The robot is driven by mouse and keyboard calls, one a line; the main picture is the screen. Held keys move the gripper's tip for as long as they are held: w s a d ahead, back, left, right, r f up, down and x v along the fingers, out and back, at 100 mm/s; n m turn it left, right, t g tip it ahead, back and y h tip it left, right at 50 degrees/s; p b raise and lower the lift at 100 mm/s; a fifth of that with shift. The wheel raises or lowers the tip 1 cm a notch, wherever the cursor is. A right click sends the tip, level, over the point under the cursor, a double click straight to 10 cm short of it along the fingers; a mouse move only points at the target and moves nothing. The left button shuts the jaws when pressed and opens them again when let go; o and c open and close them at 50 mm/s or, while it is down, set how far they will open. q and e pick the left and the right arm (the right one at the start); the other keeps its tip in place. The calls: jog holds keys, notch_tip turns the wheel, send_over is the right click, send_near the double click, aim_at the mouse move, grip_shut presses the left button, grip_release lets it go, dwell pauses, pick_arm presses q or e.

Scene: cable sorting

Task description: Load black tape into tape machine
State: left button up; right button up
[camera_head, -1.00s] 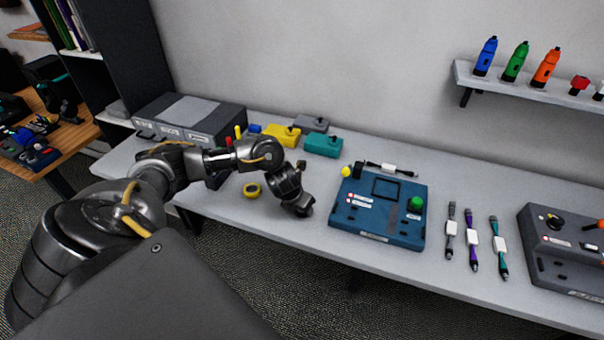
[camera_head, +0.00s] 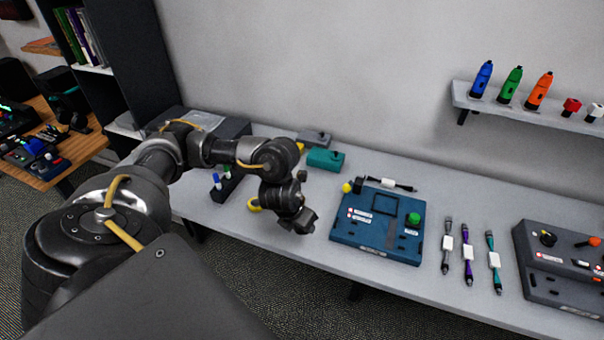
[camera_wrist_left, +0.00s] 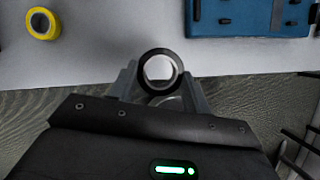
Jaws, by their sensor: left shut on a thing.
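The black tape (camera_wrist_left: 141,72), a small ring, is held between the fingers of my left gripper (camera_wrist_left: 160,90) in the left wrist view, its hole facing the camera. In the head view the left gripper (camera_head: 300,221) hangs above the front part of the table, left of the tape machine, and the tape cannot be told apart from the dark fingers. The tape machine (camera_head: 345,238) is a blue box with a green knob and a square frame on top; its edge also shows in the left wrist view (camera_wrist_left: 235,22). My right gripper is not in view.
A yellow tape (camera_head: 253,205) lies left of the gripper, partly hidden by it. A teal box (camera_head: 325,160) is behind. Several cables (camera_head: 467,252) and a dark grey machine (camera_head: 530,275) are to the right. The table's front edge is close to the gripper.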

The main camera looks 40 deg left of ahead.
aim_at(301, 231)
pick_arm(q)
jog(key=s+d+r+p, duration=0.2)
jog(key=s+d+p, duration=0.1)
jog(key=shift+s+r, duration=0.2)
jog(key=shift+s, duration=0.1)
jog(key=shift+s+d, duration=0.25)
jog(key=shift+s, duration=0.15)
